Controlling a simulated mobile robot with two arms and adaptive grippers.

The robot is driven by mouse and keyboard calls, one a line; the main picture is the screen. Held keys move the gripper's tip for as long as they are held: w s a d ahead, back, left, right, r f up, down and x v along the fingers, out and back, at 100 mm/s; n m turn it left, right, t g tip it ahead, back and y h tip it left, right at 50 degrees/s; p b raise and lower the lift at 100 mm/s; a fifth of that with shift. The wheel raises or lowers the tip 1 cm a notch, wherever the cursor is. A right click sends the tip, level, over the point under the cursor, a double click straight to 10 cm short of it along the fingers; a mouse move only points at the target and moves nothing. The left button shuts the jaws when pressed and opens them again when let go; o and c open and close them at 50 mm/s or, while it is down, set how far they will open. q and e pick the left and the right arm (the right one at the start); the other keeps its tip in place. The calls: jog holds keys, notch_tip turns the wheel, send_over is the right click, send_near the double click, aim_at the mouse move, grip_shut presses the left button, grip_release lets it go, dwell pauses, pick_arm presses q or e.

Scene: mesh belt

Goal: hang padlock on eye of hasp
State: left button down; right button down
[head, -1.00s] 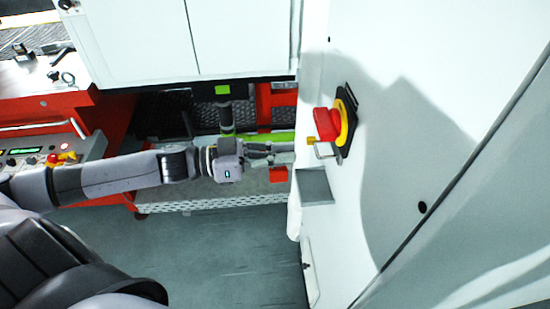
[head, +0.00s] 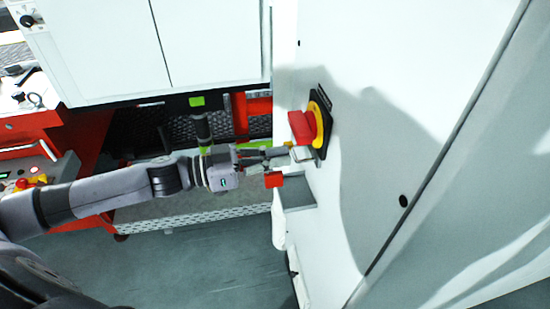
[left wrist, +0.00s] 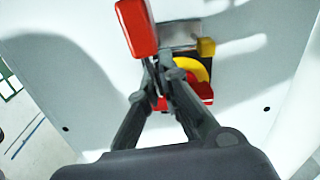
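The padlock has a red body (head: 274,180), which hangs below the fingertips of my left gripper (head: 267,157). In the left wrist view the red body (left wrist: 137,28) is at the top, with its thin shackle between the closed fingertips (left wrist: 158,68). A small yellow piece (head: 291,145) and a pale metal bracket (head: 301,153), apparently the hasp, stand out from the white panel just right of the fingertips. The yellow piece also shows in the left wrist view (left wrist: 206,47). I cannot tell whether the shackle touches it. My right gripper is out of view.
A red rotary switch (head: 301,127) on a yellow disc (head: 320,124) sits on the white panel (head: 430,70) just above the bracket. A grey ledge (head: 298,195) juts out below. A red bench with a control box (head: 35,175) stands left.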

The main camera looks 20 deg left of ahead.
pick_arm(q)
jog(key=shift+w+a+r+p, duration=0.35)
jog(key=shift+w+a+p, duration=0.05)
jog(key=shift+w+p, duration=0.2)
jog(key=shift+w+a+r+p, duration=0.3)
jog(key=shift+w+a+p, duration=0.05)
jog(key=shift+w+p, duration=0.25)
jog(key=shift+s+p, duration=0.1)
jog(key=shift+p, duration=0.25)
